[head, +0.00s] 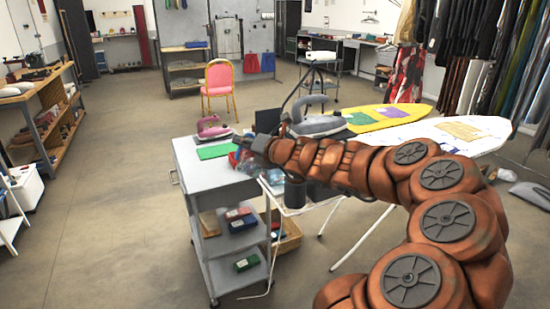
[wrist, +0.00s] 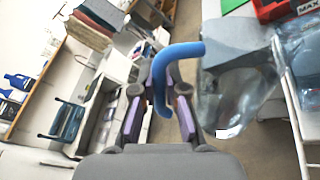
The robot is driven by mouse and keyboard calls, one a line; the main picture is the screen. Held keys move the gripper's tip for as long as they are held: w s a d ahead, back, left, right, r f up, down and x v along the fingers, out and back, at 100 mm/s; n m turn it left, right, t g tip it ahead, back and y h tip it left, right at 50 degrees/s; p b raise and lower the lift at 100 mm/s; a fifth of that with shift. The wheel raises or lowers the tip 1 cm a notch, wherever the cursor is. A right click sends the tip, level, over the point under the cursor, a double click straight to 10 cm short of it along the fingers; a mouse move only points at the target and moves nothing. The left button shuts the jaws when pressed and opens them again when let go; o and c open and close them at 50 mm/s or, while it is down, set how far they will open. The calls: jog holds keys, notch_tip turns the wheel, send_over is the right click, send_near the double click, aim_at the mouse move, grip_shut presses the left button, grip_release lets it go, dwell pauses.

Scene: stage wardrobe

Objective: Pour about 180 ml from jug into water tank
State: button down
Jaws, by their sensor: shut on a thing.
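My gripper (wrist: 163,100) is shut on the blue handle (wrist: 182,50) of the clear jug (wrist: 235,85), with a purple finger on each side of the handle. The jug's see-through body lies right of the fingers in the wrist view; its water level is hard to make out. A clear container with a red part and a "MAX" label, apparently the water tank (wrist: 303,50), is at the right edge, close beside the jug.
The grey cart (head: 207,173) carries a green mat (head: 214,152) and a pink iron (head: 212,127), with boxes on its lower shelves. A grey iron (head: 318,124) and white and yellow ironing boards (head: 400,134) are to the right.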

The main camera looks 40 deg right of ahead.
jog(key=shift+a+f+b, duration=0.25)
jog(key=shift+f+b, duration=0.2)
jog(key=shift+b, duration=0.15)
jog(key=shift+r+n, duration=0.1)
jog(key=shift+n, duration=0.2)
jog(key=shift+a+f+b, duration=0.1)
jog(key=shift+f+b, duration=0.1)
jog(key=shift+b, duration=0.1)
jog(key=a+f+n+b, duration=0.1)
jog(key=b, duration=0.2)
jog(key=shift+s+f+h, duration=0.15)
jog(key=shift+h, duration=0.15)
jog(key=s+a+f+n+t+b, duration=0.1)
jog(key=a+f+n+b, duration=0.4)
jog(key=b, duration=1.2)
notch_tip(320, 180, down, 2)
jog(key=shift+a+f+n+t, duration=0.15)
jog(key=shift+a+n+t, duration=0.15)
jog(key=shift+n, duration=0.3)
jog(key=shift+a+f, duration=0.1)
jog(key=shift+f, duration=0.05)
